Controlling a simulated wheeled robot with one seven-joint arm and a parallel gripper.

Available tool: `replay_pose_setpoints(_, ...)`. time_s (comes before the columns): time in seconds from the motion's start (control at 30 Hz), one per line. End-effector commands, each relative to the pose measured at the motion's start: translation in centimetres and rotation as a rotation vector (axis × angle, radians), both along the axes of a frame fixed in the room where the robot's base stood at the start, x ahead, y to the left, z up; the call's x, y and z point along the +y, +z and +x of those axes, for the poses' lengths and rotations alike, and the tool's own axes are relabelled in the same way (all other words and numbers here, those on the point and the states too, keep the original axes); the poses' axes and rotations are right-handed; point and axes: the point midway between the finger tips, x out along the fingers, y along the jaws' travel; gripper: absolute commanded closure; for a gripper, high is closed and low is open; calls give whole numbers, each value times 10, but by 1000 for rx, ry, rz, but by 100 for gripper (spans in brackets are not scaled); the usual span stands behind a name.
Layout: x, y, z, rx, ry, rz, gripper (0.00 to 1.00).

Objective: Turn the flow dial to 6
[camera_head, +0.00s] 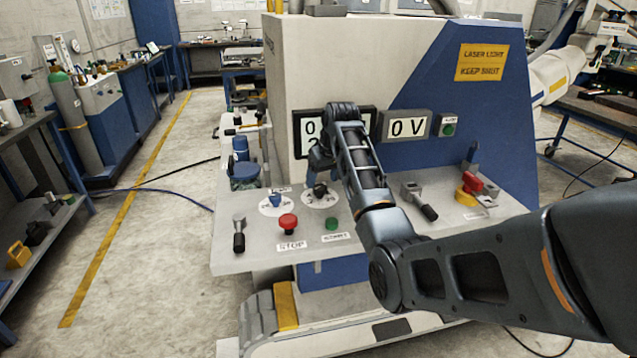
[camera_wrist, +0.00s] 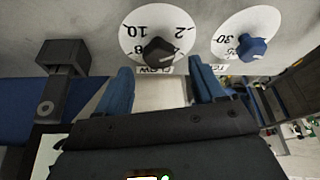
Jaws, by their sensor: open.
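The flow dial is a black knob (camera_wrist: 158,51) on a white numbered disc (camera_wrist: 132,35), above a FLOW label, in the wrist view. The 10 and 2 show upside down there; I cannot tell which number the knob points to. In the head view the same dial (camera_head: 320,198) lies on the console shelf, partly hidden by my arm. My gripper (camera_wrist: 163,86) is open, its two blue fingers apart with nothing between them. The knob lies ahead of the gap between the fingers, and they look clear of it.
A second dial with a blue knob (camera_head: 275,201) sits close to the left. A red stop button (camera_head: 288,222), a green button (camera_head: 332,224) and a lever (camera_head: 239,233) stand nearer the shelf's front edge. Another lever (camera_head: 418,200) and a red-yellow switch (camera_head: 469,188) are to the right.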

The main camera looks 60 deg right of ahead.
Motion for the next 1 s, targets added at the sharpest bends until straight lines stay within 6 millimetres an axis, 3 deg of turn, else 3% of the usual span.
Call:
replay_pose_setpoints(0.23,-6,-27,9,0,-1,2,31)
replay_pose_setpoints(0.6,-8,-33,11,-1,-1,0,31)
replay_pose_setpoints(1.0,-8,-33,11,-1,-1,0,70)
